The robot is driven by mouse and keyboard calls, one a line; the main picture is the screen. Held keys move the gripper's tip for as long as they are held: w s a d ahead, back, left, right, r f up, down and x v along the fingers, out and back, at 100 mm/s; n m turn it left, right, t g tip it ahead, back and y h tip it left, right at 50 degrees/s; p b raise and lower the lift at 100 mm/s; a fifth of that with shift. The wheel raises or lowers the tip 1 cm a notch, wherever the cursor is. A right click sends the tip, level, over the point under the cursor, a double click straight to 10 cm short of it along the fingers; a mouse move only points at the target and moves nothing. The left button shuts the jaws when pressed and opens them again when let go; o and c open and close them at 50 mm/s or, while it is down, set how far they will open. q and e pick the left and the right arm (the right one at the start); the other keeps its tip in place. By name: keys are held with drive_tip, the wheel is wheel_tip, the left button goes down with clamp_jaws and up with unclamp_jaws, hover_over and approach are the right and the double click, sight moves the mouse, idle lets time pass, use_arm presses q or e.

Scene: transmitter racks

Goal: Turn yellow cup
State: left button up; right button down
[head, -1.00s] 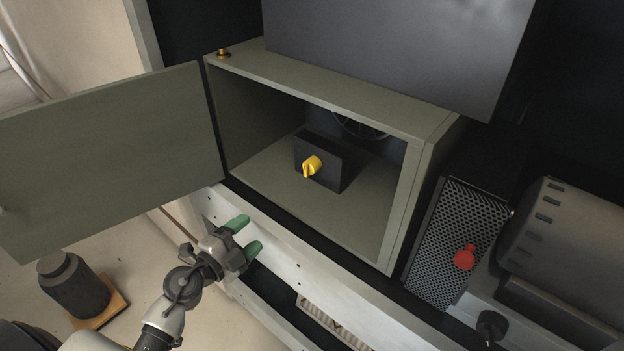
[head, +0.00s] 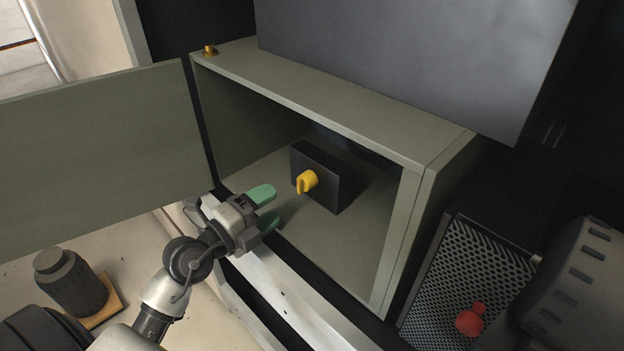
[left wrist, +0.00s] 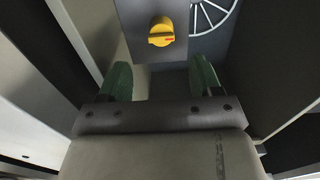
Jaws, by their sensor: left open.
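The yellow cup (head: 307,181) is a small rotary knob on the front of a black box (head: 333,179) inside an open grey-green cabinet (head: 410,165). It also shows in the left wrist view (left wrist: 161,32), ahead of the fingers and near the middle, with a small red mark on it. My left gripper (head: 268,208) has green fingertips, is open and empty, and is at the cabinet's opening, to the left of the knob and a little below it. The gripper does not touch the knob. My right gripper is not in view.
The cabinet door (head: 95,165) stands open at the left. A dark panel (head: 420,55) overhangs the cabinet top. A perforated black unit with a red knob (head: 470,320) stands at the right.

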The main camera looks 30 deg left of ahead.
sight(298, 187)
use_arm(q)
drive_tip(key=x, duration=0.9)
drive_tip(key=shift+w+d, duration=0.1)
drive_tip(key=shift+w, duration=0.1)
drive_tip(key=c, duration=0.9)
